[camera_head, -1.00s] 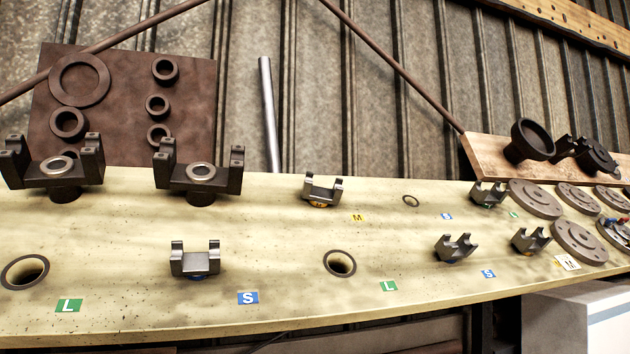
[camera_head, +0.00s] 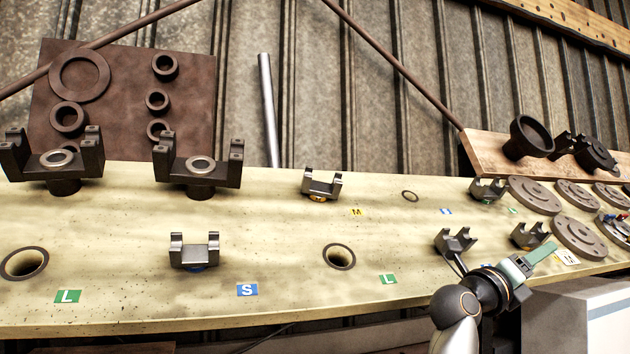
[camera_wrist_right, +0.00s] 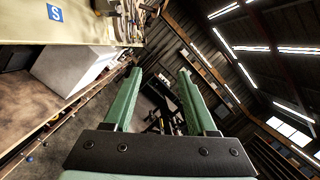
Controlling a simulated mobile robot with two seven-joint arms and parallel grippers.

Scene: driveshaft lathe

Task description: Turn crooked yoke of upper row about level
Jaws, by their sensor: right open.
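The upper row has a small grey yoke (camera_head: 322,184) on a yellow base near the M label, its two prongs leaning a little in the picture. Another upper-row yoke (camera_head: 487,190) stands further right on a green base. Which of the two is crooked is hard to tell. My right gripper (camera_head: 538,256) has green fingers and is over the lower right of the board, in front of the lower-row yoke (camera_head: 530,235) and apart from the upper row. In the right wrist view its fingers (camera_wrist_right: 158,75) are apart with nothing between them. My left gripper is not in view.
Lower-row yokes (camera_head: 194,250) (camera_head: 455,242) stand on the pale board (camera_head: 120,225). An empty ringed hole (camera_head: 339,256) lies between them. Large dark yokes (camera_head: 198,176) stand at left, flat discs (camera_head: 578,237) at right.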

